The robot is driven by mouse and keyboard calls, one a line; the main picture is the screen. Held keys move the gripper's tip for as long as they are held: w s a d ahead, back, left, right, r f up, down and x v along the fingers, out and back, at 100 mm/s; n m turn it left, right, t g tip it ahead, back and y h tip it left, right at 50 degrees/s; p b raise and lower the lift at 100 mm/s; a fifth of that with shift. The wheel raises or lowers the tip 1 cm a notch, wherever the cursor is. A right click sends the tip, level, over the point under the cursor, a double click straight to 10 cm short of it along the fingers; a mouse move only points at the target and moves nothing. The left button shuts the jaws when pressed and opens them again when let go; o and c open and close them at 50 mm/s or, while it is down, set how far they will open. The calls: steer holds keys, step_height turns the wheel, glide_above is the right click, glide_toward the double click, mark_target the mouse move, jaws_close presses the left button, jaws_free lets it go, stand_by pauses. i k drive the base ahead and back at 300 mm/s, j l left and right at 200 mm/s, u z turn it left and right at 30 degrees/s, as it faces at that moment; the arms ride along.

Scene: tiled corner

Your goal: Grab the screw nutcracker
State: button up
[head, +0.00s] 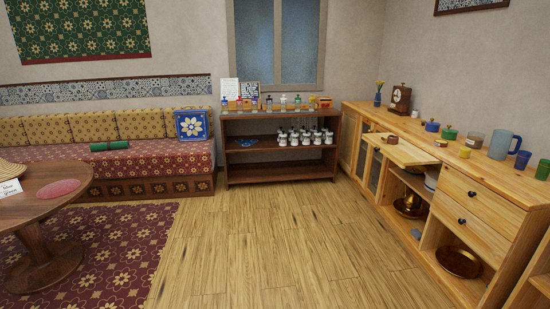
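I cannot make out a screw nutcracker for certain in the head view. A small brown round object (392,139) sits on the pale board (402,150) that sticks out from the wooden cabinet at right; it is too small to identify. A small dark object (247,142) lies on the middle shelf of the dark wooden shelf unit (230,165) at the back; its shape is unclear too. My gripper is not in view.
The wooden cabinet (480,180) runs along the right wall, with pots, a blue mug (503,145) and a clock (400,99) on top. A round table (62,210) stands at left, a patterned bench (150,160) behind it. The middle wooden floor (270,240) is clear.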

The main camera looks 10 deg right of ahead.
mark_target(393, 140)
steer(key=i, duration=1.9)
steer(key=i+l+z, duration=0.1)
steer(key=i+z, duration=0.15)
steer(key=i, duration=0.4)
steer(key=i+z, duration=0.25)
steer(key=i, duration=0.4)
steer(key=i+j+z, duration=0.25)
steer(key=i, duration=0.35)
steer(key=i+z, duration=0.25)
steer(key=i, duration=0.3)
steer(key=i+j+z, duration=0.2)
steer(key=i, duration=0.35)
steer(key=l, duration=0.1)
